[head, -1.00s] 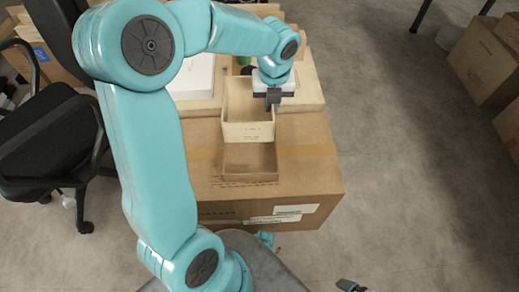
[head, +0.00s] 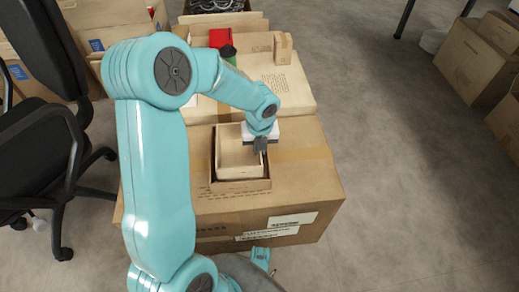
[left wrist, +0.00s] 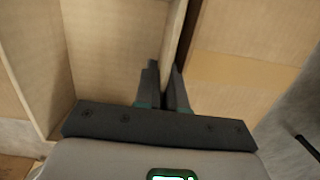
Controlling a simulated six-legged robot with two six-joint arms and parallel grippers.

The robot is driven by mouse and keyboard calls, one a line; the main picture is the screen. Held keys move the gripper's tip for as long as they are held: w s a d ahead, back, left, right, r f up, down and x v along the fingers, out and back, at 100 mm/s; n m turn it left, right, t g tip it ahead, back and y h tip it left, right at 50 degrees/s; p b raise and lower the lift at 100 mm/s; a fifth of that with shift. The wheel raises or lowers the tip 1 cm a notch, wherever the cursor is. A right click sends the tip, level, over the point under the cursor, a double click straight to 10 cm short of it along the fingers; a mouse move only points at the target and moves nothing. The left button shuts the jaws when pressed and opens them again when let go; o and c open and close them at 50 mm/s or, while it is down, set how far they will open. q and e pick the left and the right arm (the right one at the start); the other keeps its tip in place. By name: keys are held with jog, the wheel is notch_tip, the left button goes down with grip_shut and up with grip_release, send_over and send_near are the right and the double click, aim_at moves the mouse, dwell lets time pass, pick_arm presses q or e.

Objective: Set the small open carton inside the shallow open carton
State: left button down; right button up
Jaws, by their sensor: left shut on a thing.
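The small open carton (head: 238,172) is pale and upright in the head view. It sits within the outline of the shallow open carton (head: 213,165), whose darker rim shows along its left side and front. I cannot tell whether its base rests on the shallow carton's floor. My left gripper (head: 261,147) is shut on the small carton's right wall. In the left wrist view, the fingers (left wrist: 165,85) pinch that wall, with the small carton's inside (left wrist: 112,50) to their left. My right gripper is not in view.
Both cartons are on a large closed carton (head: 310,175) with a tape strip. Behind it stand another carton (head: 285,90), a red box (head: 220,37) and a dark green cup-like item (head: 229,54). A black chair (head: 45,150) is at left.

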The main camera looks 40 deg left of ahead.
pick_arm(q)
jog(key=shift+r, duration=0.15)
jog(key=shift+f, duration=0.4)
jog(key=c, duration=1.2)
grip_release()
jog(key=shift+r, duration=0.15)
jog(key=r+p, duration=0.2)
jog(key=r, duration=0.2)
jog(key=r+p, duration=0.1)
jog(key=r, duration=0.3)
jog(key=s+d+r+p, duration=0.1)
jog(key=r+p, duration=0.1)
jog(key=r, duration=0.2)
jog(key=shift+d+r+p, duration=0.1)
jog(key=shift+r+p, duration=0.15)
jog(key=shift+p, duration=0.05)
jog(key=shift+f, duration=0.1)
